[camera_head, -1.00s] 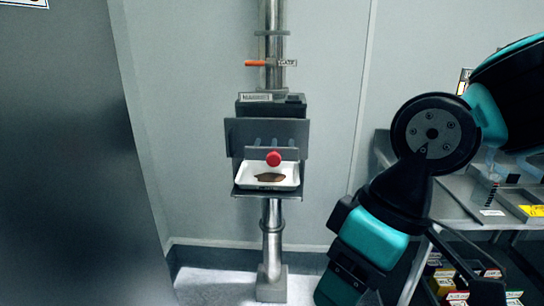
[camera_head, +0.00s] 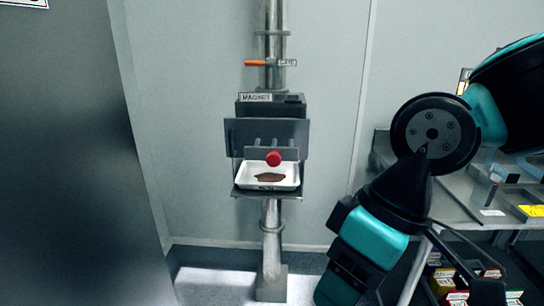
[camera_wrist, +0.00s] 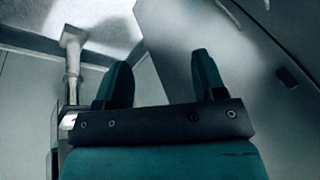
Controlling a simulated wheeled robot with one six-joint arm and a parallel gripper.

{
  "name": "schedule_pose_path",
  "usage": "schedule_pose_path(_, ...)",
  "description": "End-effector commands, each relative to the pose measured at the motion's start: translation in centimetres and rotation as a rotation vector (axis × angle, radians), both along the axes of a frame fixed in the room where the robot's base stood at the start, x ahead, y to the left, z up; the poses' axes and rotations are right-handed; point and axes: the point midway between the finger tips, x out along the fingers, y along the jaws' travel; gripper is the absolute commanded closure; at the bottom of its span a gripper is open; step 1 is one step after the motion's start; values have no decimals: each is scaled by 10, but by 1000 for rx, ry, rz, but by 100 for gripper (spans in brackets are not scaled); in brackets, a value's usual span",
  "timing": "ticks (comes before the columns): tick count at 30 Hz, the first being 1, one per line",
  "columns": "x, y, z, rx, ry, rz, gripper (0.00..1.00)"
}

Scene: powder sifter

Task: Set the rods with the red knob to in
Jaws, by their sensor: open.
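The red knob (camera_head: 273,159) is on the front of a grey bar (camera_head: 291,153), with several rods (camera_head: 257,142) showing behind it. The bar stands a little out from the grey plate (camera_head: 232,132) of the unit labelled MAGNET (camera_head: 257,98). A white tray (camera_head: 289,182) with a brown powder patch (camera_head: 270,178) lies below the knob. My gripper (camera_wrist: 160,75) shows in the wrist view with its two fingers apart and nothing between them. It is away from the knob, which is not visible in that view.
A vertical steel pipe (camera_head: 271,230) carries the unit, with an orange handle (camera_head: 255,63) above. A steel table (camera_head: 465,208) with trays and small boxes stands at the right. A dark grey panel (camera_head: 70,170) fills the left. The space before the knob looks clear.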

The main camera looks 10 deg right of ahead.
Motion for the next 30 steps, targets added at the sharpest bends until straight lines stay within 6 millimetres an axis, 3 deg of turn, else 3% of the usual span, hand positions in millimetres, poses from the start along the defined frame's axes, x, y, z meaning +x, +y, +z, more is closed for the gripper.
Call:
schedule_pose_path(4, 8, -1, -13, -10, -20, -32, 36)
schedule_pose_path(7, 36, -7, -47, -45, -96, -129, 36)
schedule_pose_path(12, 118, -41, -120, -190, -413, -360, 36)
schedule_pose_path(15, 164, -65, -141, -297, -680, -436, 36)
schedule_pose_path(18, 200, -79, -141, -396, -980, -438, 36)
schedule_pose_path(21, 221, -75, -127, -474, -1277, -368, 36)
schedule_pose_path(25, 228, -50, -104, -537, -1583, -225, 36)
schedule_pose_path(30, 223, -22, -84, -570, -1789, -85, 36)
